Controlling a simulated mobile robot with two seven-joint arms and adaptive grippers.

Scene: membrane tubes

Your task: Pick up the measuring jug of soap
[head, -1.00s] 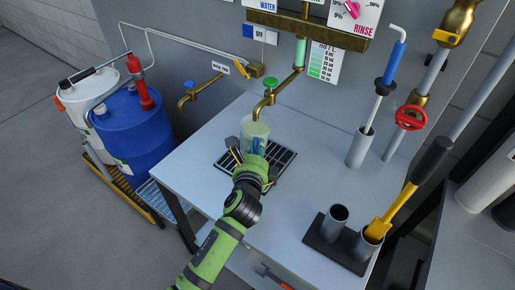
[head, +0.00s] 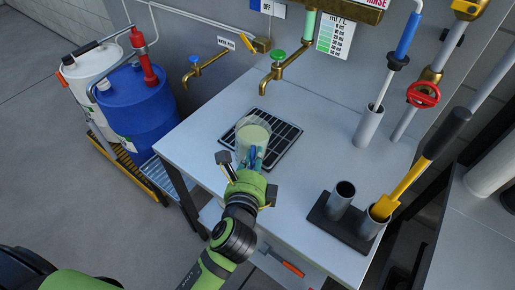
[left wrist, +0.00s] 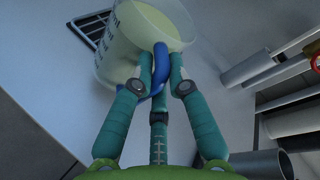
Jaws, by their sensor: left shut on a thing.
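The measuring jug (head: 251,137) is a clear, pale cup with a blue handle and pale yellow-green liquid inside. In the head view it is over the near left part of the black drain grate, in front of the brass tap with the green knob (head: 278,57). My left gripper (head: 251,162) is shut on the jug's blue handle. In the left wrist view its teal fingers (left wrist: 160,75) close on the handle, and the jug (left wrist: 135,40) looks upright or slightly tilted. I cannot tell how far it is above the table. My right gripper is not in view.
The drain grate (head: 283,140) lies in the white table (head: 185,140). A black holder with two grey cups (head: 338,200) and a yellow tool (head: 408,187) stands at the right. A grey tube with a blue-handled plunger (head: 368,125) is behind. A blue drum (head: 135,105) stands left of the table.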

